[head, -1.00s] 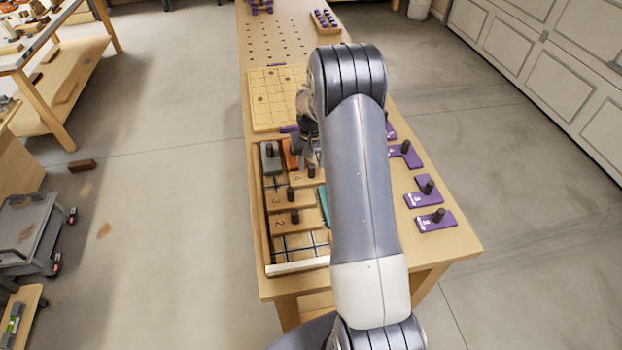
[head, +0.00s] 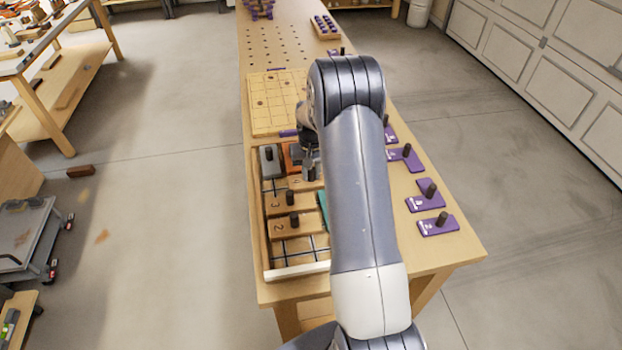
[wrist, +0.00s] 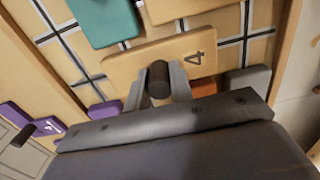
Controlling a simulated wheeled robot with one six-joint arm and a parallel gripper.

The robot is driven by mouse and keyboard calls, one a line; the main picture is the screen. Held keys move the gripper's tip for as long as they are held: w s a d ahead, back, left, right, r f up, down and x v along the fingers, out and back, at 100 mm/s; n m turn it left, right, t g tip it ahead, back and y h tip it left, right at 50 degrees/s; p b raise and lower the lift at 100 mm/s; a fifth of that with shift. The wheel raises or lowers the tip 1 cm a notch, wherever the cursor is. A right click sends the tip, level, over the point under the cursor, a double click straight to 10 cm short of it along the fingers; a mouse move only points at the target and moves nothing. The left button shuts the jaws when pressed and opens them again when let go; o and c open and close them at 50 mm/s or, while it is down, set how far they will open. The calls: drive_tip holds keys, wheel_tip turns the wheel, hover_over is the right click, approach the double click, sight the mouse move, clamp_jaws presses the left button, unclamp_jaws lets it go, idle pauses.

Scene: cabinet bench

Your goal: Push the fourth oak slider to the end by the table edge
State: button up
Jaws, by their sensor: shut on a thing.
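The fourth oak slider (head: 297,184), marked 4, lies in the sliding tray behind slider 3. It also shows in the wrist view (wrist: 125,70), with a dark upright peg (wrist: 158,75). My gripper (wrist: 158,88) is shut on this peg, one finger on each side. In the head view my gripper (head: 311,170) is low over the tray, and my arm hides the tray's right part. Oak slider 3 (head: 275,205) and oak slider 2 (head: 280,228) lie nearer the tray's pale front rim (head: 297,271).
A grey slider (head: 266,168) and an orange slider (head: 290,151) lie behind slider 4. A teal piece (wrist: 103,20) lies across from it. Bare grid cells (head: 300,247) show near the front rim. Purple pieces (head: 436,225) lie on the table at the right.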

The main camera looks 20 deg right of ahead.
drive_tip(key=shift+c, duration=0.5)
drive_tip(key=shift+w+a+b, duration=0.1)
drive_tip(key=shift+w+a, duration=0.15)
drive_tip(key=shift+a, duration=1)
drive_tip(key=shift+w+a+b, duration=0.15)
drive_tip(key=shift+w+a, duration=0.15)
drive_tip(key=shift+a, duration=0.9)
drive_tip(key=shift+w+a+b, duration=0.1)
drive_tip(key=shift+w+a, duration=0.15)
drive_tip(key=shift+a, duration=1)
drive_tip(key=o, duration=0.8)
drive_tip(key=shift+c, duration=0.2)
drive_tip(key=shift+r, duration=0.15)
wheel_tip(320, 180, up, 7)
drive_tip(key=p, duration=0.4)
drive_tip(key=shift+r, duration=0.1)
